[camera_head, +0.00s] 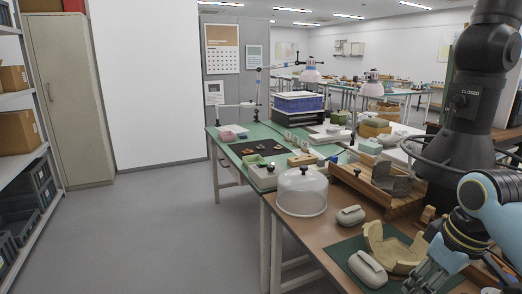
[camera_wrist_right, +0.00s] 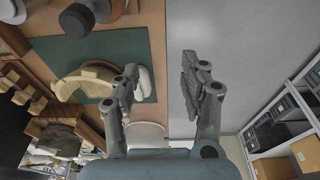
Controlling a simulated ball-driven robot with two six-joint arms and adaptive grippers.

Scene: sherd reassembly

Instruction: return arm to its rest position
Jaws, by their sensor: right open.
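My right gripper (camera_head: 425,272) is at the lower right of the head view, over the right part of a dark green mat (camera_head: 345,249). In the right wrist view the gripper (camera_wrist_right: 162,85) has its two fingers wide apart with nothing between them. A beige, partly built curved vessel (camera_head: 393,250) sits on the mat, left of the gripper in the head view. My left gripper is in neither view.
Two pale rounded blocks (camera_head: 350,215) (camera_head: 367,269) lie near the vessel. A clear dome (camera_head: 302,192) stands at the table's left edge. A wooden tray (camera_head: 365,187) with a grey curved piece (camera_head: 391,179) is behind. Open floor (camera_head: 150,225) lies left of the tables.

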